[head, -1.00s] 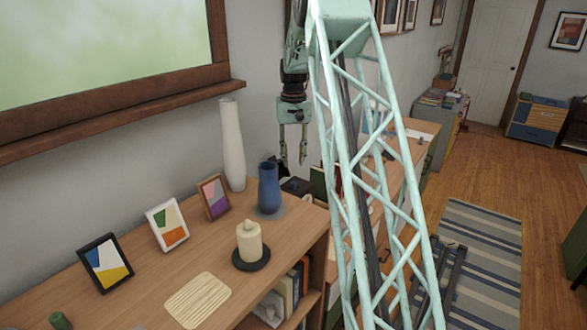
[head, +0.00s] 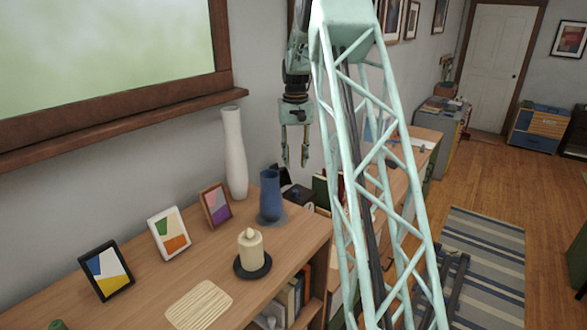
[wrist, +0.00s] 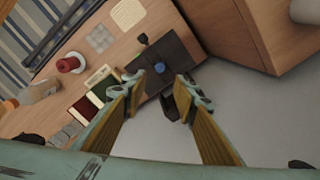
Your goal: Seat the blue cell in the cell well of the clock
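My gripper (head: 295,162) hangs point-down beyond the blue vase in the head view, with its two fingers apart and nothing between them. In the wrist view my gripper (wrist: 159,86) is also open. Past its fingertips a dark, boxy thing (wrist: 181,52), perhaps the clock, lies on the wooden top. A small round blue thing (wrist: 158,68), perhaps the blue cell, shows at the dark thing, in line with the gap between the fingers. I cannot tell whether it lies on it or in a well.
A blue vase (head: 271,195), a white vase (head: 235,155) and a candle (head: 250,250) stand on the nearer shelf top. In the wrist view a red round object (wrist: 68,64), several books (wrist: 84,109) and a pale square (wrist: 128,13) lie left of the dark thing.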

